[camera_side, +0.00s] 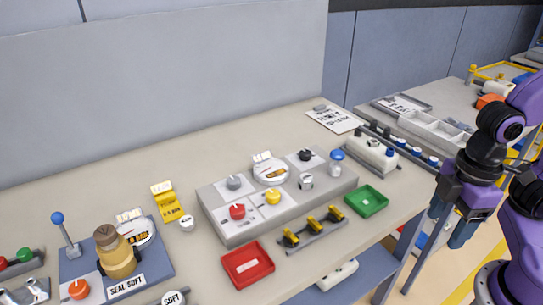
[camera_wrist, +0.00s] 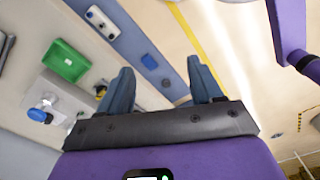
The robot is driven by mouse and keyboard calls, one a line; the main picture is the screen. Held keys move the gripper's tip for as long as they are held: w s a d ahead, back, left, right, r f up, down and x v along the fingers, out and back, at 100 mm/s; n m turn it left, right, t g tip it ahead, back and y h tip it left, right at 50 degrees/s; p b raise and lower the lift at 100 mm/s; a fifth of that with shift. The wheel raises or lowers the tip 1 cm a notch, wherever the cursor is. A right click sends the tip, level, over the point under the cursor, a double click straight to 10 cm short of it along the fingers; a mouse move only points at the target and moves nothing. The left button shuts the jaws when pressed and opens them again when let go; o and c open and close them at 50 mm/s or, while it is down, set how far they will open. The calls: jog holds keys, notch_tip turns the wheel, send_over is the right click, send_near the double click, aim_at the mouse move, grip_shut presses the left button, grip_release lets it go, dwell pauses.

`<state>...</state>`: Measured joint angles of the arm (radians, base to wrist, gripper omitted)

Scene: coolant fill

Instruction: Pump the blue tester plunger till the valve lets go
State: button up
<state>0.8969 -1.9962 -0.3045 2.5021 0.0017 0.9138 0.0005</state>
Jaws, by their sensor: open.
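A blue-topped plunger (camera_side: 337,155) stands upright on a small white body at the right end of a grey panel block. In the wrist view, a blue knob (camera_wrist: 37,115) at the left, near the green tray, looks like the same plunger. My gripper (camera_side: 447,229) is at the right of the side view, beyond the bench's front edge and apart from the plunger. Its two dark fingers are spread with nothing between them, also in the wrist view (camera_wrist: 161,66). I cannot tell which part is the valve.
The grey block carries dials and a gauge (camera_side: 270,168). A green tray (camera_side: 366,201), a red tray (camera_side: 247,264) and a yellow-handled valve row (camera_side: 315,228) lie in front. A blue-ball lever (camera_side: 57,218) stands at the left.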

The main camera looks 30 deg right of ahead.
jog(key=shift+c, duration=0.3)
jog(key=c, duration=0.5)
jog(key=shift+w+a+r+m, duration=0.1)
jog(key=shift+w+a+m, duration=0.1)
jog(key=shift+w+m, duration=0.1)
jog(key=c, duration=0.5)
jog(key=w+a+r+m, duration=0.1)
jog(key=w+m, duration=0.1)
jog(key=w, duration=0.1)
jog(key=w+a+r+m, duration=0.1)
jog(key=w+m, duration=0.2)
jog(key=w+a+r+m, duration=0.1)
jog(key=w+m, duration=0.1)
jog(key=shift+w+r+m, duration=0.2)
jog(key=shift+w+m, duration=0.2)
grip_shut()
jog(key=w+d+r+m, duration=0.2)
jog(key=w+d+m, duration=0.1)
jog(key=w+m, duration=0.4)
jog(key=w+d+r+m, duration=0.2)
jog(key=w+d+m, duration=0.1)
jog(key=w+m, duration=0.4)
jog(key=w+d+r+m, duration=0.2)
jog(key=w+d+m, duration=0.1)
jog(key=w+m, duration=0.5)
jog(key=w, duration=0.2)
jog(key=shift+w, duration=0.4)
